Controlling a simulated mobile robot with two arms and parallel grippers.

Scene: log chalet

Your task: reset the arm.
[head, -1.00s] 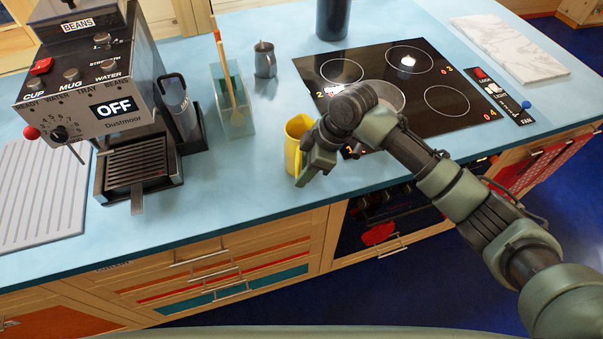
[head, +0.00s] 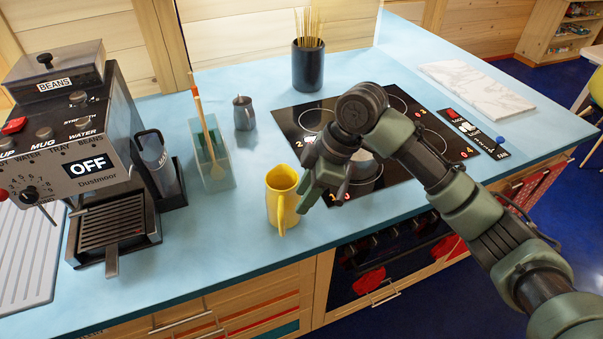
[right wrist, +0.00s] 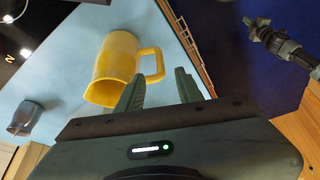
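My right gripper (head: 322,193) hangs over the blue counter, just right of the yellow mug (head: 281,195), beside the hob's front-left corner. The mug stands upright, its handle towards the counter's front edge. In the right wrist view the two fingers (right wrist: 159,90) are spread with nothing between them. The mug (right wrist: 116,68) lies beyond the fingers there, its handle near the left fingertip; I see no grip on it. My left gripper is not in the head view. Part of a dark arm, likely my left one, shows at the top right of the wrist view, too small to read.
The black hob (head: 291,118) lies under and behind my right forearm. A coffee machine (head: 117,215) stands at the left. A clear utensil holder (head: 222,177), a small grey jug (head: 244,113) and a dark pot of sticks (head: 308,68) stand behind the mug.

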